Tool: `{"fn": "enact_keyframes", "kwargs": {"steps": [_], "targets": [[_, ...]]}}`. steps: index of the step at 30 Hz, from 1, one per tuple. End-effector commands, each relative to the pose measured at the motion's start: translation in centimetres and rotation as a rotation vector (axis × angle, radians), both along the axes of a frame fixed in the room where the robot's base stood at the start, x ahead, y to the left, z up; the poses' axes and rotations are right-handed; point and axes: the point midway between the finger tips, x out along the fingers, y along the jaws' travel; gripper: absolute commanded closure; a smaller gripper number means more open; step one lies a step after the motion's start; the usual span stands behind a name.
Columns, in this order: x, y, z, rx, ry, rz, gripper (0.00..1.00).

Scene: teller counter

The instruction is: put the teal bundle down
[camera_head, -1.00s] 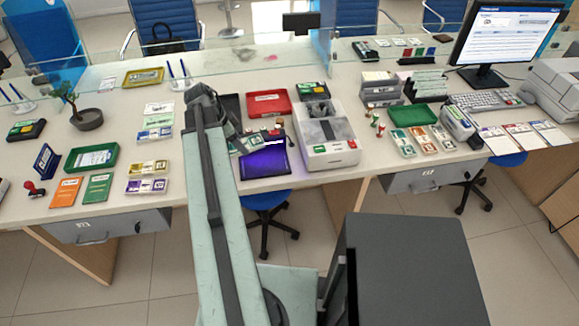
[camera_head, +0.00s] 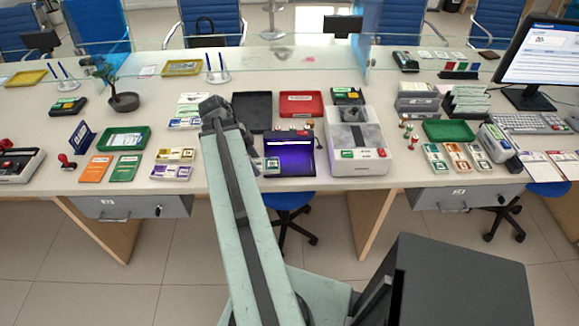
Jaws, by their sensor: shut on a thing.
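The teal bundle (camera_head: 272,165) is a small pale teal block at the lower left part of the purple-lit pad (camera_head: 295,157). My gripper (camera_head: 263,162) is at the end of my arm, shut on the bundle. My arm comes up from the bottom of the picture and hides part of the gripper and the counter to its left. I cannot tell whether the bundle touches the pad or is held just above it.
A grey machine (camera_head: 358,145) stands close to the pad's right. A black tray (camera_head: 252,112) and a red tray (camera_head: 294,104) lie behind. Banded bundles (camera_head: 172,163) lie to the left. A green tray (camera_head: 124,139) is farther left. The counter's front edge is near.

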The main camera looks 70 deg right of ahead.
Motion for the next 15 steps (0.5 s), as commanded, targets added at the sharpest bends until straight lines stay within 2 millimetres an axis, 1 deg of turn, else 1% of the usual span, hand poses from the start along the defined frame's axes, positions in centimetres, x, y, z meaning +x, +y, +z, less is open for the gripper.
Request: {"fn": "enact_keyframes", "kwargs": {"steps": [1, 3, 5, 7, 8, 11, 15], "targets": [[0.8, 1.5, -0.7, 0.000, 0.003, -0.017, 0.89], [1.4, 2.7, -0.8, -0.002, 0.006, -0.041, 0.89], [1.6, 3.1, -0.8, -0.004, 0.007, -0.054, 0.89], [1.6, 3.0, -0.7, -0.003, 0.007, -0.058, 0.89], [1.5, 2.8, -0.7, -0.003, 0.007, -0.058, 0.89], [0.5, 1.3, -1.0, -0.004, 0.007, -0.060, 0.89], [-2.0, -2.3, -1.4, -0.003, 0.006, -0.062, 0.89]]}}
